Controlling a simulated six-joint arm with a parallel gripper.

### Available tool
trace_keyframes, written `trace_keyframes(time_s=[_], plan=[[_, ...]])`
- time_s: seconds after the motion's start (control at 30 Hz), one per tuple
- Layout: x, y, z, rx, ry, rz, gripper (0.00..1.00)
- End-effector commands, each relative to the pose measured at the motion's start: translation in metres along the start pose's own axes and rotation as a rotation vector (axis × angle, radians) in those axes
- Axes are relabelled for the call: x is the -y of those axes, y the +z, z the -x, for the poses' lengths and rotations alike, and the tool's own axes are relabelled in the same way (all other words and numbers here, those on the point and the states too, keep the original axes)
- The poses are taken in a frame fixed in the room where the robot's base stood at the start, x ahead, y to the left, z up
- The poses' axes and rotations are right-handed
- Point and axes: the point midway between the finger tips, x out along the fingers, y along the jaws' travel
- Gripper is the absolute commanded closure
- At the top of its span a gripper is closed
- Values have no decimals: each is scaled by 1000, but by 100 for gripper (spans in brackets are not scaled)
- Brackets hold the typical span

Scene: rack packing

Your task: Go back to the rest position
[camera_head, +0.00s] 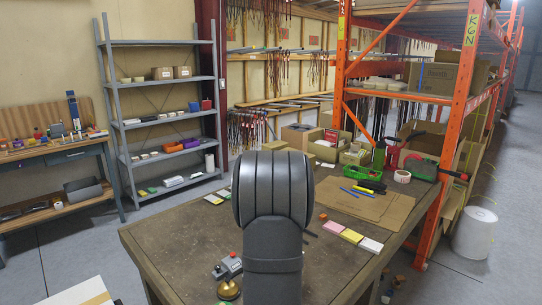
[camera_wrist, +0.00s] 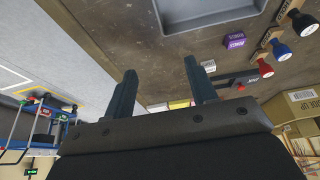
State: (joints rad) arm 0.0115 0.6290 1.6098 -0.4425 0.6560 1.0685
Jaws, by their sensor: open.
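My gripper (camera_wrist: 160,66) shows in the wrist view with its two dark fingers spread apart and nothing between them. It is over the brown tabletop (camera_wrist: 110,25), apart from the small things there. In the head view my dark arm stands upright in the middle, in front of the workbench (camera_head: 170,245), and the gripper is hidden behind it. The arm also covers part of the bench top.
The bench holds a grey control box (camera_head: 226,267), coloured pads (camera_head: 351,236), cardboard sheets (camera_head: 375,208), a green bin (camera_head: 361,172) and a tape roll (camera_head: 402,176). An orange rack (camera_head: 452,125) stands right. In the wrist view are a grey tray (camera_wrist: 190,20) and knobbed stamps (camera_wrist: 265,70).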

Motion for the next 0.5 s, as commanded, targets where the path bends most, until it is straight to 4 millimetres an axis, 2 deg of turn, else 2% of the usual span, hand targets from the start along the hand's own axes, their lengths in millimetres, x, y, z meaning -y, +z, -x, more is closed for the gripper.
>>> trace_keyframes(time_s=[0.17,0.5], plan=[[-31,-15,14,-1,0,-4,48],[-50,-75,-19,3,3,-4,48]])
